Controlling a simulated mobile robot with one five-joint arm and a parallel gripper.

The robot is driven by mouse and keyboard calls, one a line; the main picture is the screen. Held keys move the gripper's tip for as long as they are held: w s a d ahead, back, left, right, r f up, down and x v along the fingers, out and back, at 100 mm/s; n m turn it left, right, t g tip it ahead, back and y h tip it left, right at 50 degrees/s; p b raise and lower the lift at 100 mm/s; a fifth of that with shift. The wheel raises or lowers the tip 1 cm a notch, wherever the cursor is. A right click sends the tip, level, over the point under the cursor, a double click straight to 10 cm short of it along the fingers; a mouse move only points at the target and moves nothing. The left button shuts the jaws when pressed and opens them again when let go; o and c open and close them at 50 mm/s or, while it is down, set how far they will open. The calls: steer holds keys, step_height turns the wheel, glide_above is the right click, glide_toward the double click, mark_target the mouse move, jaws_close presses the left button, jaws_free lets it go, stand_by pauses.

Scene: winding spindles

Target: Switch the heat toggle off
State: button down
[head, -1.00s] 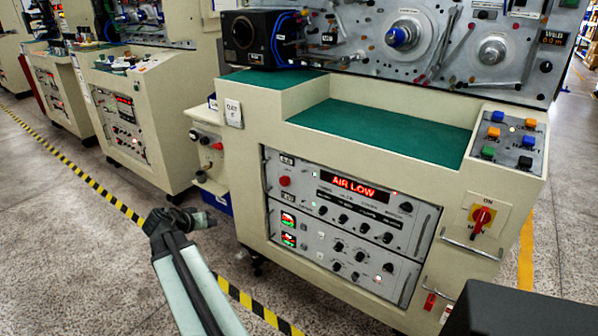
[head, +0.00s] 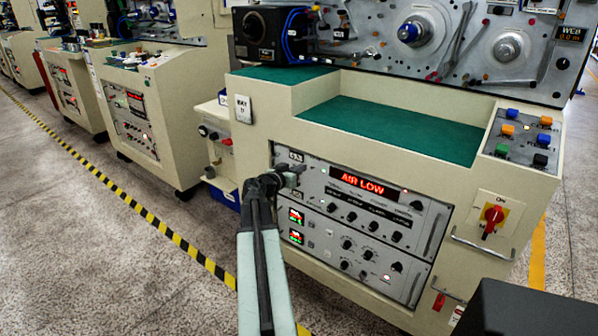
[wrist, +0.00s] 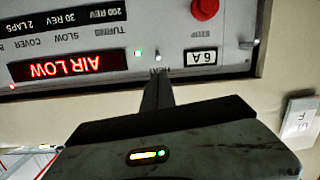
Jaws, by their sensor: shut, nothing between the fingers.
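The heat toggle (wrist: 158,57) is a small pale lever in the wrist view, which shows the panel upside down. A partly covered label that seems to read HEAT lies beside it, and a green light (wrist: 138,53) glows near it. My gripper (wrist: 158,78) is shut and empty, its tips just short of the toggle in the picture. I cannot tell whether they touch it or which way the lever is set. In the head view my gripper (head: 298,168) is at the upper left of the control panel (head: 320,215) and hides the toggle.
The red AIR LOW display (head: 362,184) is lit on the panel. A red stop button (wrist: 204,8) and a 6A plate (wrist: 201,57) are close to the toggle. A red rotary switch (head: 493,214) and a handle bar (head: 484,244) are at the right. Open floor lies left of the cabinet.

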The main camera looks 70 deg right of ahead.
mark_target(315, 161)
steer(key=b+x, duration=0.1)
steer(key=x, duration=0.5)
steer(key=shift+d, duration=0.35)
